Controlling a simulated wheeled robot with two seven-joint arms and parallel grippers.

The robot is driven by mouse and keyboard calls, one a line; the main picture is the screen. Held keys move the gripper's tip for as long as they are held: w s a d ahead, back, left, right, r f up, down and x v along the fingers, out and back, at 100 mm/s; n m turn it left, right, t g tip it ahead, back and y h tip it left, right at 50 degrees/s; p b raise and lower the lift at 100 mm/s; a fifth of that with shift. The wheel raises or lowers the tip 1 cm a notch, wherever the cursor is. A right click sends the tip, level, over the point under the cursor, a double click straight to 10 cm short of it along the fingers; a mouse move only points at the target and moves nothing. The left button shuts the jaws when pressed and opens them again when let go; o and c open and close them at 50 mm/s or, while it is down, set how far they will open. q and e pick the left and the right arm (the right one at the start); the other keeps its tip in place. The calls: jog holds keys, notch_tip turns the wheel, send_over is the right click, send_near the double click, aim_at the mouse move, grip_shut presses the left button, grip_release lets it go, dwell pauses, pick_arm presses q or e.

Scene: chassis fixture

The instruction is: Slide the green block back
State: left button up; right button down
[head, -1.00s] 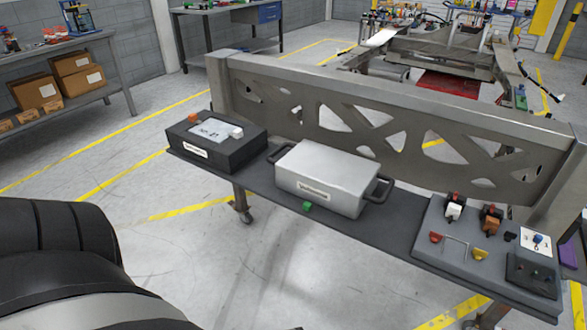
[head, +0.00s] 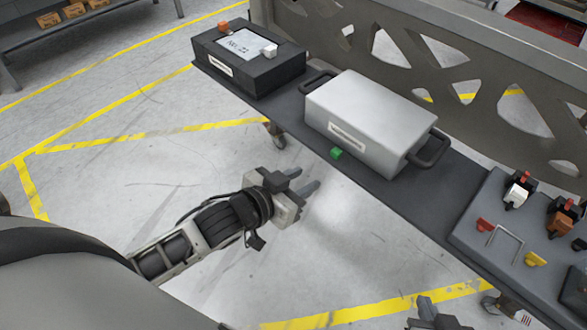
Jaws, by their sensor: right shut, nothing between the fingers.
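The small green block (head: 336,153) sits at the front edge of the dark shelf (head: 405,207), in front of the silver box (head: 370,115). My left gripper (head: 307,178) is below and left of the green block in the picture, apart from it. Its two fingers are spread with nothing between them. My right gripper (head: 434,308) shows only partly at the bottom edge, shut and empty, well away from the block.
A black box (head: 255,72) with a display stands on the shelf's left end. A grey panel (head: 480,235) with coloured switches and handles is at the right. A metal frame (head: 450,50) rises behind the shelf. Open floor lies in front.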

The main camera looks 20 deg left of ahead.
aim_at(333, 156)
pick_arm(q)
jog(key=shift+t+h, duration=0.3)
jog(key=b+x, duration=0.1)
jog(key=x, duration=0.2)
jog(key=r+b+x, duration=0.1)
jog(key=x, duration=0.2)
jog(key=r+b+x, duration=0.1)
jog(key=x, duration=0.2)
jog(key=shift+w+a, duration=0.2)
jog(key=shift+w, duration=0.1)
jog(key=shift+w+d+f+b, duration=0.15)
jog(key=shift+w+b, duration=0.15)
jog(key=shift+w, duration=0.1)
jog(key=c, duration=0.6)
pick_arm(e)
jog(key=shift+a+f, duration=0.3)
jog(key=shift+f, duration=0.2)
pick_arm(q)
jog(key=shift+s+a+p, duration=0.25)
jog(key=shift+s+p, duration=0.25)
jog(key=shift+s, duration=0.25)
pick_arm(e)
jog(key=shift+r, duration=0.45)
pick_arm(q)
jog(key=o, duration=0.8)
jog(key=shift+o, duration=0.2)
